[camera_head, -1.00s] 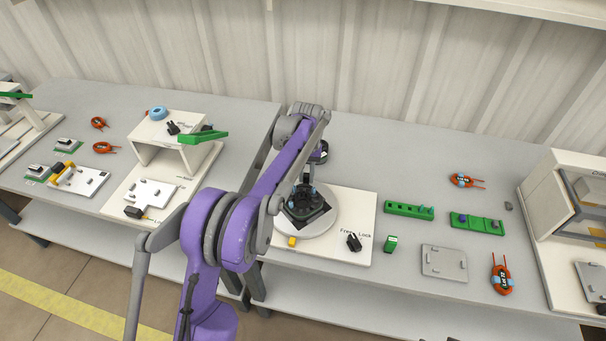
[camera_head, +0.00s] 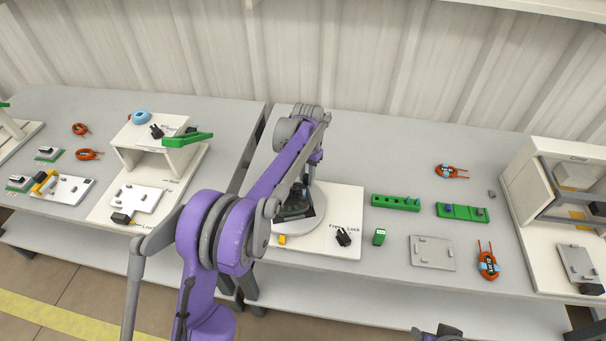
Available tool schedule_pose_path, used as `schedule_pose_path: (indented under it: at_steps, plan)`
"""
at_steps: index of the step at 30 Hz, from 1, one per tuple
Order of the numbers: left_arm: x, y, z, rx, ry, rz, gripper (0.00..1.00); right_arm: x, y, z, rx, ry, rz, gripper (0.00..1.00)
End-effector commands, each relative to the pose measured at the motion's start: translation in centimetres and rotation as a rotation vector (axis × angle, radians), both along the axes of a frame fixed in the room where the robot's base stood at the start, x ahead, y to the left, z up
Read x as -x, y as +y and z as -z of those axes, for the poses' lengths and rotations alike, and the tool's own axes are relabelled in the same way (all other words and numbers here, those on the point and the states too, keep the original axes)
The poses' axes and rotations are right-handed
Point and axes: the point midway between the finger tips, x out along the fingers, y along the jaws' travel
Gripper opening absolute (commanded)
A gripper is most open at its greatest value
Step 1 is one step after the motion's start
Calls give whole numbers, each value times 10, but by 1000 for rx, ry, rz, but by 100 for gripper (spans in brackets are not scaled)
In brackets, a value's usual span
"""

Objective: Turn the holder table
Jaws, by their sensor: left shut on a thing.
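The holder table is a round grey disc (camera_head: 313,222) on a white base plate (camera_head: 347,202) in the middle of the workbench. A dark square holder (camera_head: 294,208) sits on the disc. My left arm reaches over it from the front. My left gripper (camera_head: 304,190) is down at the holder, shut on a part of it; the arm hides much of the disc and the fingertips are hard to make out. A black knob (camera_head: 343,237) by the words Free and Lock is on the plate. A yellow piece (camera_head: 282,239) is at the disc's front edge.
A white cabinet (camera_head: 545,190) stands far right. A white stand (camera_head: 150,160) is on the left bench. A dark part shows at the bottom edge.

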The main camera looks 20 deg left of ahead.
Motion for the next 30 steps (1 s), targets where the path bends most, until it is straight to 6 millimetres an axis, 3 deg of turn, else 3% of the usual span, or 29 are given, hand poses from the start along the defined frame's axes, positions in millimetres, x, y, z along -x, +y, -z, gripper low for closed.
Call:
schedule_pose_path:
  at_steps: [17, 30]
  plan:
    - [9, -23, -1, 1, -2, 276, 0, 0, 0, 0, 0, 0, 0, 50]
    - [15, -33, 0, 2, 1, 274, 0, 0, 0, 0, 0, 0, 0, 50]
